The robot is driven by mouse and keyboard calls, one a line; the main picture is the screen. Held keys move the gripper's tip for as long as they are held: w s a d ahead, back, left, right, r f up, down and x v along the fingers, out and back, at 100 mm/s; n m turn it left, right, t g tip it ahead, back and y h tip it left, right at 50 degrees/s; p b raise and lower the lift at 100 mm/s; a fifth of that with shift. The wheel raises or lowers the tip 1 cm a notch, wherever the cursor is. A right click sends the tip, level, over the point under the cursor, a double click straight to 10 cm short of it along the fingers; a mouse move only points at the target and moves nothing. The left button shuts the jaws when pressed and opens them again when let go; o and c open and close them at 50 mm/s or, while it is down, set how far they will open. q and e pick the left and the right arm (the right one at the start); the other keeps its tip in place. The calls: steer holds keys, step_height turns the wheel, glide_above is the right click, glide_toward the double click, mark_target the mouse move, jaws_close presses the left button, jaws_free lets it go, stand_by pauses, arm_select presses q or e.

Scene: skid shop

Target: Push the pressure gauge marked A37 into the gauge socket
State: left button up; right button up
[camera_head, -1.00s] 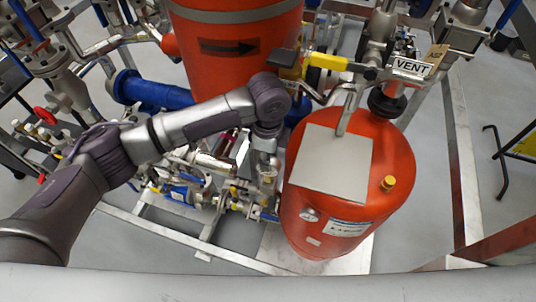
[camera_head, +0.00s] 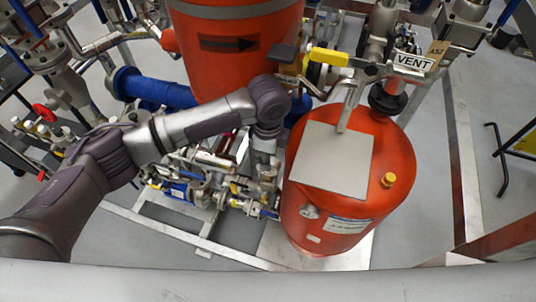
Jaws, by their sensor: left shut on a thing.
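My left arm reaches in from the left, and its wrist bends down beside the red tank. My left gripper (camera_head: 263,174) points down over the small pipework left of that tank. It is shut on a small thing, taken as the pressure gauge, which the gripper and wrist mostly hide. No A37 marking can be read. The gauge socket cannot be made out among the fittings below the gripper. My right gripper is not in view.
The red tank (camera_head: 395,165) with a grey plate (camera_head: 332,160) on top stands close to the right. A larger red vessel (camera_head: 235,65) and a blue pipe (camera_head: 150,90) are behind. A yellow-handled valve (camera_head: 330,57) is above.

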arm_select(q)
steer(key=shift+f, duration=0.45)
steer(key=shift+f, duration=0.35)
steer(key=shift+f, duration=0.55)
stand_by(0.5)
steer(key=o, duration=0.9)
steer(key=shift+o, duration=0.5)
steer(key=shift+o, duration=1.3)
